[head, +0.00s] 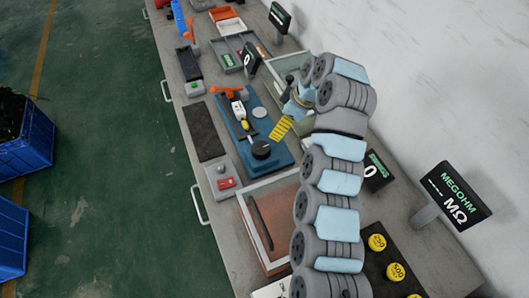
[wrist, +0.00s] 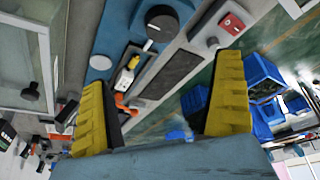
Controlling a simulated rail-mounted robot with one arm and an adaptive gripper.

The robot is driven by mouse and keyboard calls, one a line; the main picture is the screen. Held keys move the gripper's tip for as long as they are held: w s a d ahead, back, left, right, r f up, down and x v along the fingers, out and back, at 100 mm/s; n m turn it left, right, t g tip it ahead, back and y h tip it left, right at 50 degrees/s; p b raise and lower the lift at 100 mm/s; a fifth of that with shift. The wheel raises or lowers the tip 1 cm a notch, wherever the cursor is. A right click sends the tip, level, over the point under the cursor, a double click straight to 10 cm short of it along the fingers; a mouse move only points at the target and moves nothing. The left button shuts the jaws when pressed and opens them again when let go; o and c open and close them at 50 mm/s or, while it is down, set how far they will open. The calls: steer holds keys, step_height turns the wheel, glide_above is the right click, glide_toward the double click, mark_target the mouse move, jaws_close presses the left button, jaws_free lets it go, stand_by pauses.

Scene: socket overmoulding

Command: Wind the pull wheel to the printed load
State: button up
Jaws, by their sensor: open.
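The pull wheel, a round black knob (head: 261,149), sits at the near end of a blue fixture plate (head: 287,160). In the wrist view the wheel (wrist: 163,18) is at the top, with a small pale-tipped handle at its rim. On the same plate are a white and yellow plug-like part (head: 240,113) and an orange clamp handle (head: 225,90). My gripper (head: 283,127) is over the plate, just beyond the wheel and apart from it. In the wrist view its yellow fingers (wrist: 165,95) are wide apart with nothing between them. I cannot read a printed load.
A grey box with a red button (head: 226,183) and a dark mat (head: 203,131) lie left of the plate. A glass-lidded box (head: 272,222) stands nearer. A display showing 0 (head: 377,171) is partly behind my arm. A MEGOHM display (head: 456,198) shows dashes.

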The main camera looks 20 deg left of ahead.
mark_target(262, 147)
steer(key=x, duration=0.5)
steer(key=b+x, duration=0.1)
steer(key=x, duration=1.1)
steer(key=shift+s+f, duration=0.2)
steer(key=shift+s, duration=0.1)
steer(key=c, duration=1.2)
